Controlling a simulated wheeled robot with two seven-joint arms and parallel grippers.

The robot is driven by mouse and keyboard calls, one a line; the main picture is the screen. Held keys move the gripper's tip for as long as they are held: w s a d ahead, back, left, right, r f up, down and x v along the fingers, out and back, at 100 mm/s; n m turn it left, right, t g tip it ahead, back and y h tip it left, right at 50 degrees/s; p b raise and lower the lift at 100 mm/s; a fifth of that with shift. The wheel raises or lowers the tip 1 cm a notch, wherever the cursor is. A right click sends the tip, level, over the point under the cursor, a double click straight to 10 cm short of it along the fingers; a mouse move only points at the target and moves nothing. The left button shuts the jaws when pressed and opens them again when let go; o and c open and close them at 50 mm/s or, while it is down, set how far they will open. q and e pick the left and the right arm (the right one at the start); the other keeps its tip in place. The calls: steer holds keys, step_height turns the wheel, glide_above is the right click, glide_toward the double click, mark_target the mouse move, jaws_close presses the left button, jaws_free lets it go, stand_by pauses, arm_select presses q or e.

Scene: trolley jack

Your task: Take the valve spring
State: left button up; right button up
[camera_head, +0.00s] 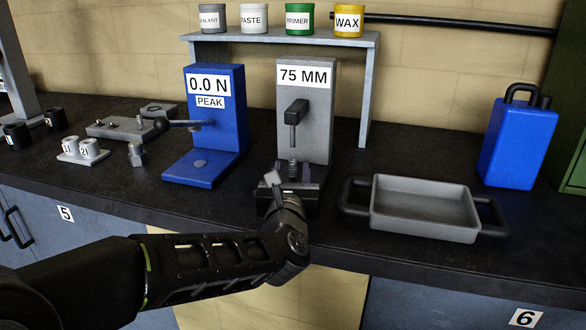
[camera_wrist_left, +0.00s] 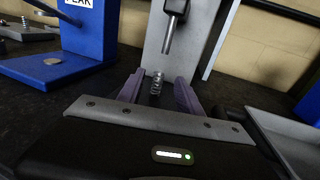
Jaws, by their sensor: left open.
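The valve spring (camera_head: 292,168) is a small grey coil standing upright at the foot of the grey 75 MM stand (camera_head: 318,122), below its plunger (camera_head: 297,113). In the left wrist view the spring (camera_wrist_left: 157,78) shows between the two purple fingers of my left gripper (camera_wrist_left: 158,92), with space on both sides. My left gripper (camera_head: 289,188) is open and in front of the stand, pointing at the spring. Its fingers are mostly hidden in the head view. The base of the stand is partly covered by my gripper. My right gripper is not in view.
The blue 0.0 N gauge (camera_head: 225,110) with its lever stands just left. A grey tray (camera_head: 425,208) with black handles lies right, near the bench edge. A blue can (camera_head: 518,142) stands further right. A shelf (camera_head: 250,37) with labelled jars spans behind.

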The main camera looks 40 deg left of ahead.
mark_target(293, 162)
arm_select(q)
steer(key=shift+p+x, duration=0.45)
steer(key=shift+x, duration=2.15)
steer(key=shift+f, duration=0.1)
jaws_close()
